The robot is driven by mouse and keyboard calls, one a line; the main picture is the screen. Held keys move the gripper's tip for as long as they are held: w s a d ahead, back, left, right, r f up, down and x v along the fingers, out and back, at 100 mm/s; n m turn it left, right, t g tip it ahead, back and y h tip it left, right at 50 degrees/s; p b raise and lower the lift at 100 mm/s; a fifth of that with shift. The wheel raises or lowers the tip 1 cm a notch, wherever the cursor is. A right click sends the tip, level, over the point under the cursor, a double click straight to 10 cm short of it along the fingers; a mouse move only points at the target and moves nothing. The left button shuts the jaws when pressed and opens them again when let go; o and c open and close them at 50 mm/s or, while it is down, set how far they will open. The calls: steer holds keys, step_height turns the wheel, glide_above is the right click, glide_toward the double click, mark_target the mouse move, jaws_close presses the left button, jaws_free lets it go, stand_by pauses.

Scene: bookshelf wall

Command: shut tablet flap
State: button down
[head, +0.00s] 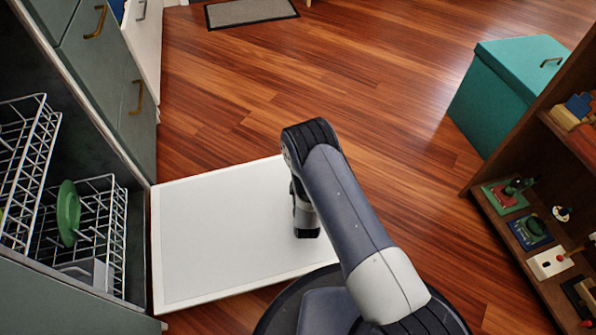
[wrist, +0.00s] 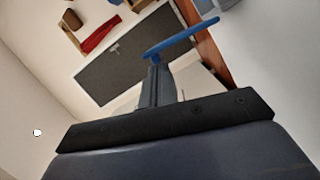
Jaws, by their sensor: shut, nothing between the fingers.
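The tablet flap cannot be made out for sure. In the head view my own arm covers the right part of the open white door (head: 215,235), where no flap shows. In the wrist view a thin blue piece (wrist: 188,36) slants up to the right, right at or just beyond the tips of my gripper (wrist: 156,66). It may be the raised flap; whether my fingers touch it I cannot tell. My gripper is shut and empty. In the head view it points down over the door's right part, mostly hidden behind my arm.
A dishwasher rack (head: 120,230) with a green plate (head: 68,212) stands at the left, with another rack above it. A teal chest (head: 505,90) and a shelf of toys (head: 535,225) are at the right. A mat (head: 250,12) lies far back. The middle floor is clear.

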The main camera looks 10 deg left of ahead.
steer(key=d+m, duration=0.1)
steer(key=w+d+m, duration=0.1)
steer(key=m, duration=0.1)
steer(key=shift+d+r+g, duration=0.15)
steer(key=shift+d+g, duration=0.05)
steer(key=shift+g, duration=0.2)
steer(key=shift+w+d+b, duration=0.3)
steer(key=shift+d+b, duration=0.1)
steer(key=shift+d, duration=0.15)
steer(key=shift+w+d+m+y, duration=0.15)
steer(key=shift+d+m+y, duration=0.15)
steer(key=shift+m, duration=0.3)
steer(key=d+f+m, duration=0.1)
steer(key=m, duration=0.1)
steer(key=w+d+m+g+y, duration=0.1)
steer(key=shift+w+d+f+m+g, duration=0.1)
steer(key=shift+d+f+m+g, duration=0.1)
steer(key=shift+f+m+g, duration=0.15)
steer(key=shift+d+f+m, duration=0.1)
steer(key=shift+m, duration=0.15)
steer(key=shift+w+d+f, duration=0.1)
steer(key=shift+d+f, duration=0.1)
steer(key=shift+f, duration=0.05)
